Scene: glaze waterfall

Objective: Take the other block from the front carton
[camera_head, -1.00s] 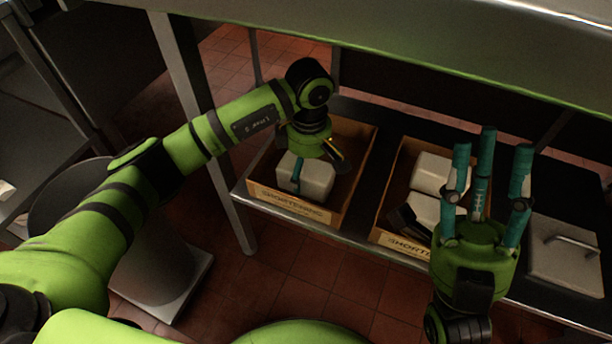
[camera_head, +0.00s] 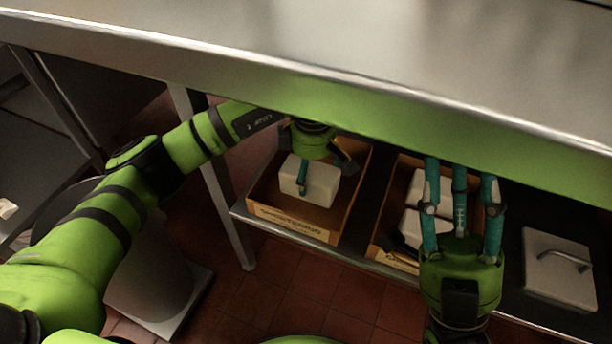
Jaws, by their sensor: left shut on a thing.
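My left gripper (camera_head: 303,178) reaches down under the counter into the left carton (camera_head: 292,222). It is shut on a white block (camera_head: 321,184), with one teal finger across the block's near face. The block is within the carton's outline, clear of the front wall in the picture; its exact height is hard to tell. The right carton (camera_head: 393,259) holds white blocks (camera_head: 416,222) and something dark, partly hidden by my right gripper (camera_head: 461,178). That gripper is open and empty, its three teal fingers pointing up in front of the right carton.
A steel counter (camera_head: 330,65) overhangs the cartons and hides the top of my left wrist. The cartons stand on a dark lower shelf (camera_head: 358,225). A pale lid with a handle (camera_head: 556,275) lies at the right. A metal leg (camera_head: 226,210) stands left of the left carton.

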